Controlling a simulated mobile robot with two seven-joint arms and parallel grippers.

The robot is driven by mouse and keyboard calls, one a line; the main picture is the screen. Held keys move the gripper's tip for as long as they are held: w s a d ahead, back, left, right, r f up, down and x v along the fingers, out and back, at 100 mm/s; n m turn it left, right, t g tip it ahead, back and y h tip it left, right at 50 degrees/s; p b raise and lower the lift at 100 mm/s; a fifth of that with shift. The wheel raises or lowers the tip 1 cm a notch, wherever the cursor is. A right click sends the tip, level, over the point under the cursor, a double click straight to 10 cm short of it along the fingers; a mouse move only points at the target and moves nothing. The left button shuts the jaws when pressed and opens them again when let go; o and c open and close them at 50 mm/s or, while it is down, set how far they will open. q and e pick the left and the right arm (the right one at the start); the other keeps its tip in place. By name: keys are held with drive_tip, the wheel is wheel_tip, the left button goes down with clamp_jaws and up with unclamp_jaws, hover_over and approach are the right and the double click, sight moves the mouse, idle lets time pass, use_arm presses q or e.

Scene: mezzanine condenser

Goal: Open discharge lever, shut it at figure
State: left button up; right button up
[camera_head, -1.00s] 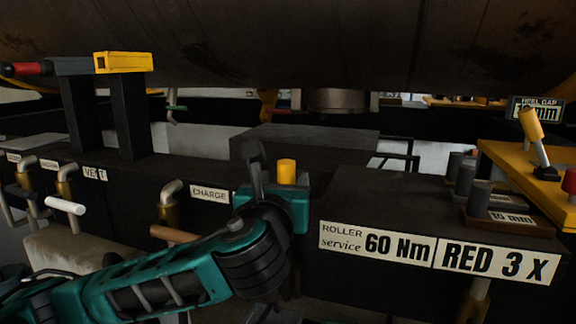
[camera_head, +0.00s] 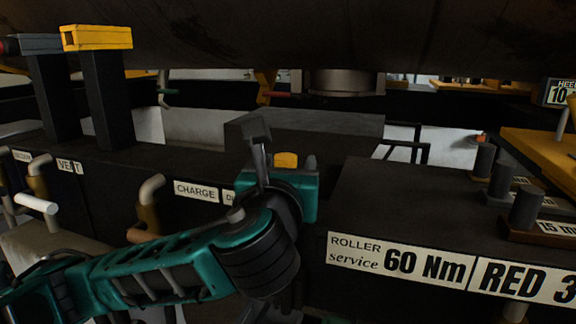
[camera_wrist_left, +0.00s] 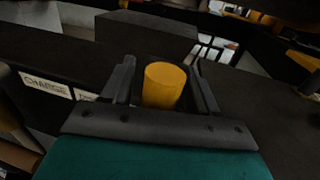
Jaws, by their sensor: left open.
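A yellow cylinder (camera_head: 286,160), perhaps the discharge lever's grip, stands upright at my left gripper (camera_head: 284,152). In the left wrist view the yellow cylinder (camera_wrist_left: 163,85) is between the two dark fingers of the left gripper (camera_wrist_left: 164,78). The fingers are open on either side of it, with a small gap showing at the right. A label starting "DI" (camera_head: 229,196) is mostly hidden behind my left gripper. A display marked "HEEL" (camera_head: 560,93) is cut off at the right edge; "10" shows on it. My right gripper is not in view.
A CHARGE label (camera_head: 195,190) and bent pipe handle (camera_head: 151,190) are left of the gripper. A yellow-topped black post (camera_head: 97,38) stands at far left. A black block with a ROLLER service label (camera_head: 400,262) is at right. A large dark drum (camera_head: 300,35) hangs overhead.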

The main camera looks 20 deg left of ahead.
use_arm(q)
clamp_jaws()
idle(0.5)
